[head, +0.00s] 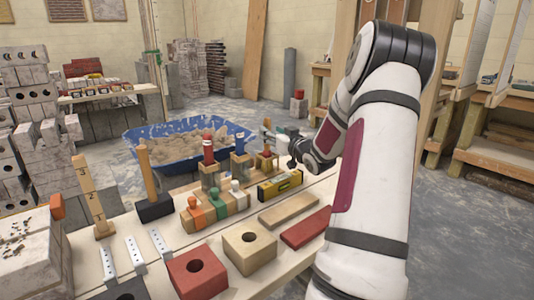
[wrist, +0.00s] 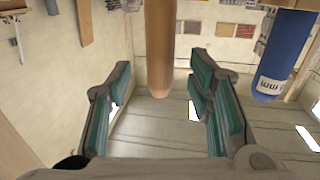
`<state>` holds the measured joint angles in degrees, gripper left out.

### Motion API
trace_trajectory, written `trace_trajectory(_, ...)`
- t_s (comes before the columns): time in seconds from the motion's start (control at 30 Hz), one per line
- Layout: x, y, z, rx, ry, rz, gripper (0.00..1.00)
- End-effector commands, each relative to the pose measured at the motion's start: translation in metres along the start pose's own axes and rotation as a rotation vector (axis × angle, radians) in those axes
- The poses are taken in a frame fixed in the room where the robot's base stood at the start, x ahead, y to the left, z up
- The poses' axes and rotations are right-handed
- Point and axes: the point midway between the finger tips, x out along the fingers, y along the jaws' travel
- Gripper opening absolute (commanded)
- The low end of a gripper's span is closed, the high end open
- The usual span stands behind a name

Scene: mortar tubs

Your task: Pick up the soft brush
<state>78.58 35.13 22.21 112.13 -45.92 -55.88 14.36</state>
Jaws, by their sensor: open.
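A plain wooden handle (wrist: 160,45) shows between the pads, with a gap on each side. It may be the soft brush's handle; no bristles show. A blue cylinder with a white label (wrist: 283,55) is outside the pads, to the right.
A red-topped upright tool (head: 208,152) and a blue one (head: 240,150) stand close to my gripper. In front are a yellow level (head: 280,187), small coloured-knob tools (head: 215,205), and a black mallet (head: 154,208). A blue tub of mortar (head: 150,135) is behind the bench.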

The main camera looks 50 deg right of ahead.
Motion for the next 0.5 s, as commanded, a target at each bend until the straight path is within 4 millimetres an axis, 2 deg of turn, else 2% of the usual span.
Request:
trace_trajectory(0.1,0.019,-0.001,0.005,0.001,0.001,-0.001,0.47)
trace_trajectory(0.23,0.034,0.0,0.003,0.0,0.001,-0.001,0.47)
trace_trajectory(0.5,0.04,-0.001,0.002,0.0,-0.001,-0.001,0.47)
